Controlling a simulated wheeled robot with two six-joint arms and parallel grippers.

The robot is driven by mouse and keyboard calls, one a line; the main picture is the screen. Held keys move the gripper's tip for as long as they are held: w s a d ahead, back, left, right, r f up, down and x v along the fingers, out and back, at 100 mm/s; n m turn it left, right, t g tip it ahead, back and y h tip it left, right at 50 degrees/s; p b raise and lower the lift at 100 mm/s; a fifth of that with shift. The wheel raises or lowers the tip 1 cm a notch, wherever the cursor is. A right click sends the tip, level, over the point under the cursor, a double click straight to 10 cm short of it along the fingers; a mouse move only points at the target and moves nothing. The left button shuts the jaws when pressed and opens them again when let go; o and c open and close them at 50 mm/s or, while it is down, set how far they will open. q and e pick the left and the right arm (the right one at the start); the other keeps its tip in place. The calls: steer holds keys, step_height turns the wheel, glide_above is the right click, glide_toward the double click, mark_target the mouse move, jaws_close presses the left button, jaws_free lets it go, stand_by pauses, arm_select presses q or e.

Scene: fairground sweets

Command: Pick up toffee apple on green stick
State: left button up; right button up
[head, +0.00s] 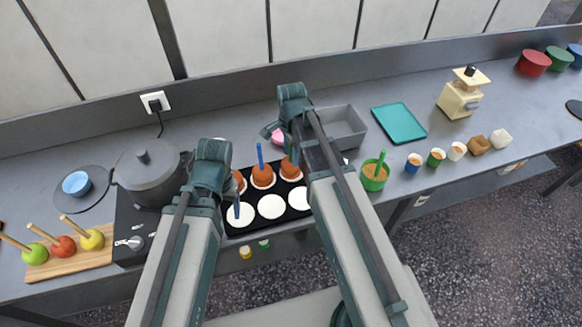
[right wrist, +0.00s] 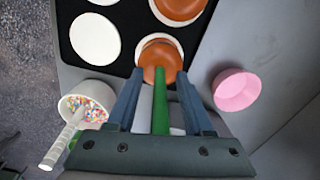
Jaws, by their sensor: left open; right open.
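The toffee apple on the green stick (right wrist: 160,58) sits on a white disc on the black tray (head: 256,222). In the head view this reddish-brown apple (head: 289,168) is partly hidden by my right arm. My right gripper (right wrist: 160,76) is open, with one finger on each side of the green stick (right wrist: 160,108); I cannot tell whether either touches it. A toffee apple on a blue stick (head: 263,176) stands to its left, and another brown apple (head: 239,178) is partly hidden by my left arm. My left gripper (head: 237,207) is open and empty near the tray's left end.
White discs (head: 271,207) lie bare on the tray's front row. A pink cup (right wrist: 236,89) stands close to the right gripper, and a cup of sprinkles (right wrist: 86,108) is on the other side. A grey bin (head: 343,127) is behind. A teal tray (head: 399,122) lies clear at right.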

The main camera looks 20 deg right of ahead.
steer(key=shift+c, duration=0.2)
jaws_close()
steer(key=shift+r, duration=0.15)
